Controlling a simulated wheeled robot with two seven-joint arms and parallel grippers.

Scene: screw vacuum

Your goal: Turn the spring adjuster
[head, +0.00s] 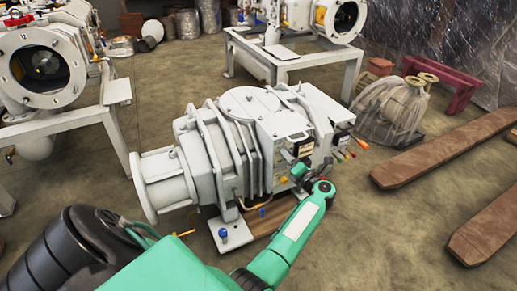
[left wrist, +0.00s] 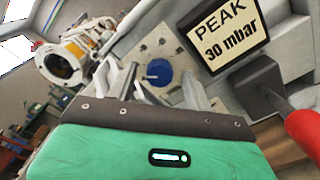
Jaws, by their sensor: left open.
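The white vacuum pump (head: 228,140) stands on the floor in the middle of the head view. My left gripper (head: 302,168) is at its front right face, beside small fittings there. In the left wrist view my gripper (left wrist: 158,82) is open and empty, its two fingers spread. A round blue part (left wrist: 158,73) with a small pale pin sits on a pale plate beyond and between the fingers. I cannot tell for sure whether it is the spring adjuster. A label (left wrist: 227,33) reading "PEAK 30 mbar" is to its right. My right gripper is not in view.
In the left wrist view a dark block (left wrist: 262,85) with a red handle (left wrist: 305,130) is close on the right. Other pumps on white stands (head: 290,60) are behind. Brown beams (head: 450,145) and a wrapped object (head: 392,108) lie right.

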